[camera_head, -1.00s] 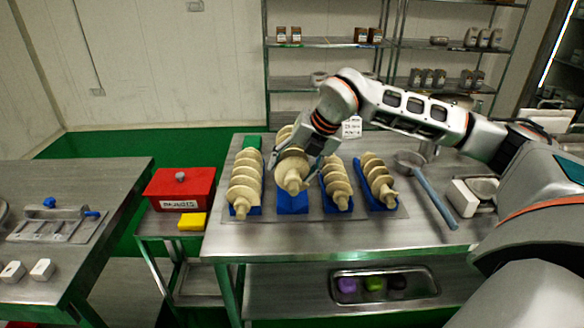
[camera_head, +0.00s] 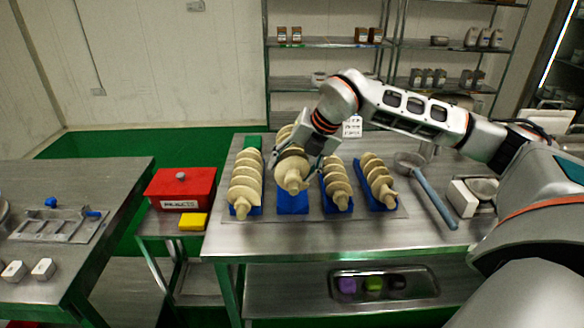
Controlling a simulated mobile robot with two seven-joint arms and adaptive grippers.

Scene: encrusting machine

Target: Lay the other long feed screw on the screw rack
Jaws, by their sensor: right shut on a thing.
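My right gripper (camera_head: 305,158) is shut on a cream-coloured long feed screw (camera_head: 292,176). The screw is over a blue cradle (camera_head: 292,202) of the screw rack, second from the left; I cannot tell whether it touches the cradle. Three other cream screws lie in blue cradles: one at the left (camera_head: 244,184), one right of the held screw (camera_head: 337,183), and one at the far right (camera_head: 378,180). The rack's flat base (camera_head: 399,212) is on the steel table. My left gripper is not in view.
A long-handled ladle (camera_head: 437,200) and a white block (camera_head: 463,198) lie to the right of the rack. A red box (camera_head: 181,186) and a yellow block (camera_head: 192,222) are on a lower stand at the left. The table's front strip (camera_head: 330,238) is clear.

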